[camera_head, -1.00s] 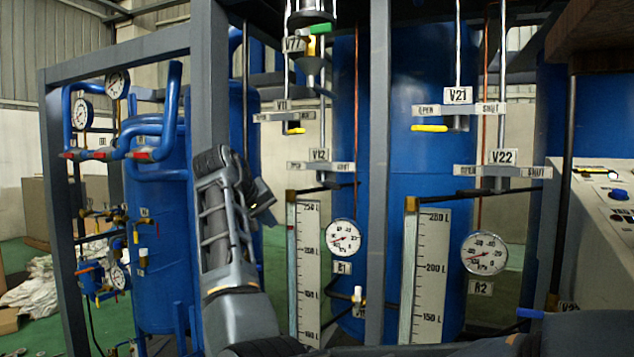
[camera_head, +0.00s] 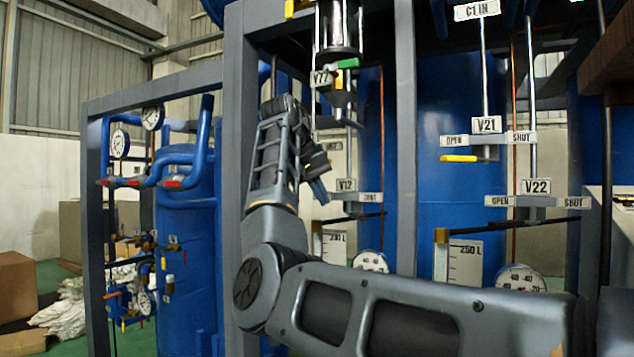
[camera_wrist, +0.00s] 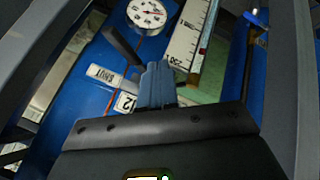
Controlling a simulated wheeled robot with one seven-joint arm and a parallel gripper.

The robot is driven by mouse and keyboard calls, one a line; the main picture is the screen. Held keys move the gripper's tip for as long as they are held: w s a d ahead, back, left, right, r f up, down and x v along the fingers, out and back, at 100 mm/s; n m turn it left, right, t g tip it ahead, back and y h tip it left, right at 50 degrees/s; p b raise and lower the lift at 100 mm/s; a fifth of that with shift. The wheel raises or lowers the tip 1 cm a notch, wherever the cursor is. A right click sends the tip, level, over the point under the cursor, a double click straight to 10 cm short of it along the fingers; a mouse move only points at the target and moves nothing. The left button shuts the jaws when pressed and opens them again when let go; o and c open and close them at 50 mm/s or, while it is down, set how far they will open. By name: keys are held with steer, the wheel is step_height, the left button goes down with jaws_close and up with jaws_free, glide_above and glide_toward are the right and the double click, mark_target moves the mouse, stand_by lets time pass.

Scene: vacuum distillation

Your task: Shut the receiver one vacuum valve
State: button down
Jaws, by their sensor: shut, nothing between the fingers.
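The V12 tag (camera_head: 345,185) of the first receiver's valve shows just right of my gripper in the head view. Its SHUT plate (camera_head: 371,198) is to the right, and a dark bar (camera_head: 357,217) runs below. My gripper (camera_head: 320,194) is shut and empty, pointing down toward the tag. In the wrist view, the shut fingers (camera_wrist: 158,72) cover part of the V12 tag (camera_wrist: 126,102). The SHUT plate (camera_wrist: 104,75) lies to their left, and a dark bar (camera_wrist: 122,45) ends close by. Contact cannot be told. The V11 tag is hidden behind my arm.
A grey frame post (camera_head: 405,130) stands right of V12. V21 (camera_head: 486,124), with a yellow handle (camera_head: 458,158), and V22 (camera_head: 536,186) are farther right. A round gauge (camera_wrist: 148,14) and a level scale (camera_wrist: 190,42) are close in the wrist view. V77 (camera_head: 321,78) hangs above.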

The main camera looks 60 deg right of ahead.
steer(key=s+d+f+p, duration=0.1)
steer(key=s+d+f, duration=0.2)
steer(key=d, duration=0.2)
steer(key=shift+s+d+f, duration=0.15)
steer(key=shift+s+f, duration=0.05)
